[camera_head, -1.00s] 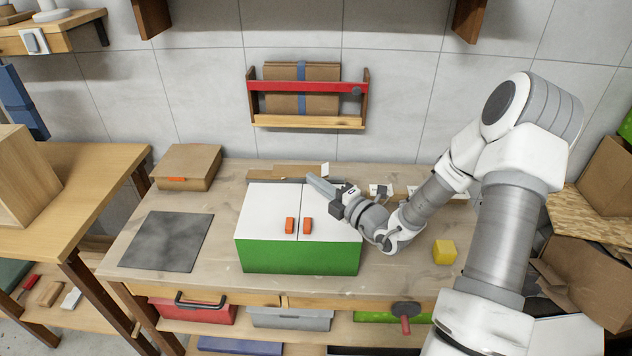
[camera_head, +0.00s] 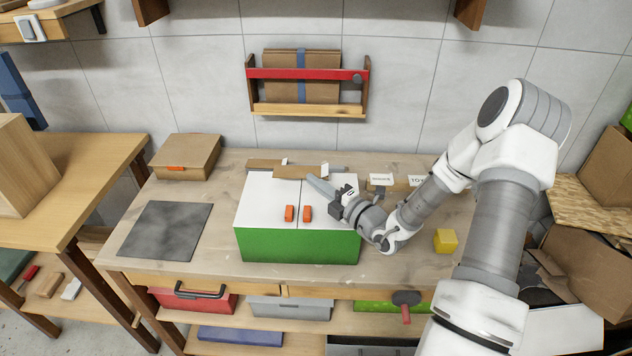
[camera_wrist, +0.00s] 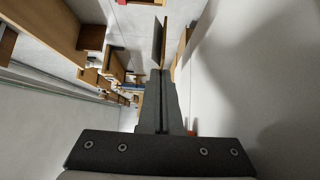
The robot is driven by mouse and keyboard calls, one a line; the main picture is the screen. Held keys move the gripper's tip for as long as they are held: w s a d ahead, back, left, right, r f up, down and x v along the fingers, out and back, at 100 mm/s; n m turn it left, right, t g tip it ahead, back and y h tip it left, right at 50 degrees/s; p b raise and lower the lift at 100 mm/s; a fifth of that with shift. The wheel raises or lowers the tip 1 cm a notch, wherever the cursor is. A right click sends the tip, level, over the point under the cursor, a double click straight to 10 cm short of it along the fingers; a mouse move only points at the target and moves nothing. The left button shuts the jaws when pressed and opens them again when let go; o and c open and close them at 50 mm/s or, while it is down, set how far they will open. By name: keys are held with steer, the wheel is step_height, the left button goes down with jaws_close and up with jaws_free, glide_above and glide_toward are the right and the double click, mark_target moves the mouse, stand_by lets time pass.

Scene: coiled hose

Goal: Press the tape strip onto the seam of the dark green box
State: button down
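The green box (camera_head: 298,247) stands in the middle of the bench. Its white top (camera_head: 267,205) has two halves with a thin seam (camera_head: 299,205) between them, running front to back. A brown strip with a pale end, apparently the tape strip (camera_head: 294,172), shows at the top's rear edge, at the tip of my gripper (camera_head: 316,184). My gripper reaches in from the right, low over the right half. In the wrist view its fingers (camera_wrist: 161,98) are together, with a thin brown-edged piece (camera_wrist: 166,45) at their tips. Whether the strip touches the top is unclear.
Two orange blocks (camera_head: 289,213) (camera_head: 307,213) sit either side of the seam. A similar brown strip (camera_head: 262,163) lies behind the box. Labelled blocks (camera_head: 380,181) stand behind my arm, and a yellow cube (camera_head: 445,240) lies right. A dark mat (camera_head: 165,231) lies left.

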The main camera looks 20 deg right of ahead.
steer(key=shift+f, duration=0.3)
stand_by(1.9)
steer(key=c, duration=1)
jaws_free()
steer(key=v, duration=1.7)
steer(key=shift+s+d+f, duration=0.1)
steer(key=shift+s+d, duration=0.05)
steer(key=shift+s, duration=0.05)
